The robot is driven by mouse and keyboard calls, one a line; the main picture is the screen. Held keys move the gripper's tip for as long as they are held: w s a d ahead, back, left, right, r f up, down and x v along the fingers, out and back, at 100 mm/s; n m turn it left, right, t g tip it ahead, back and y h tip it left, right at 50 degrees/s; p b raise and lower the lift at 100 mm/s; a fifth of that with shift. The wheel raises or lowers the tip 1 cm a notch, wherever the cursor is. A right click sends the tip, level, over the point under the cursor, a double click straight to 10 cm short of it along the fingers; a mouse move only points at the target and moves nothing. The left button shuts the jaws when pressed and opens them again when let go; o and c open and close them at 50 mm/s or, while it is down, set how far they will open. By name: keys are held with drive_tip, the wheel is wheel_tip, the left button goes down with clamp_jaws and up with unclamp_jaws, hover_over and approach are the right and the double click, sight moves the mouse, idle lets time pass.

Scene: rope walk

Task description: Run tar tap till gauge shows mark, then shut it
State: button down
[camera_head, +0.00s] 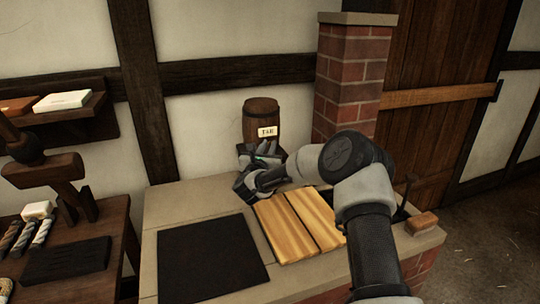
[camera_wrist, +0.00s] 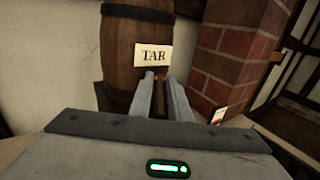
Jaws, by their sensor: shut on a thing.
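The tar barrel (camera_head: 262,118) stands upright at the back of the brick-sided bench, with a pale TAR label on its front. In the wrist view the barrel (camera_wrist: 135,50) fills the upper left, and its label (camera_wrist: 153,55) is just above my fingertips. My gripper (camera_head: 264,148) is at the barrel's lower front; in the wrist view its fingers (camera_wrist: 160,82) are shut on a small brownish piece, seemingly the tap (camera_wrist: 157,78), mostly hidden. A small pale card with a reddish mark (camera_wrist: 218,116) stands to the right; I cannot tell if it is the gauge.
A brick pillar (camera_head: 350,80) rises right of the barrel. Wooden boards (camera_head: 285,230) and a black plate (camera_head: 205,260) lie on the bench top. A side table with tools (camera_head: 75,245) stands at left. A plank door (camera_head: 435,80) is behind.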

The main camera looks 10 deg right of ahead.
drive_tip(key=shift+w+a+f+m+g+h+b, duration=0.1)
drive_tip(key=shift+a+f+m+g+h+b, duration=0.1)
drive_tip(key=shift+m+g+h+b, duration=0.4)
drive_tip(key=shift+w+a+f+m+g+h+b, duration=0.15)
drive_tip(key=shift+m+h+b, duration=0.25)
drive_tip(key=shift+h+b, duration=0.5)
drive_tip(key=shift+s+r, duration=0.1)
drive_tip(key=shift+r, duration=0.05)
drive_tip(key=shift+r+m+g+h+b, duration=0.15)
drive_tip(key=shift+m+g+h+b, duration=0.1)
drive_tip(key=shift+m+h+b, duration=0.2)
drive_tip(key=c, duration=1.7)
unclamp_jaws()
drive_tip(key=shift+c, duration=0.2)
drive_tip(key=v, duration=1.7)
drive_tip(key=shift+s, duration=0.15)
drive_tip(key=shift+a, duration=0.1)
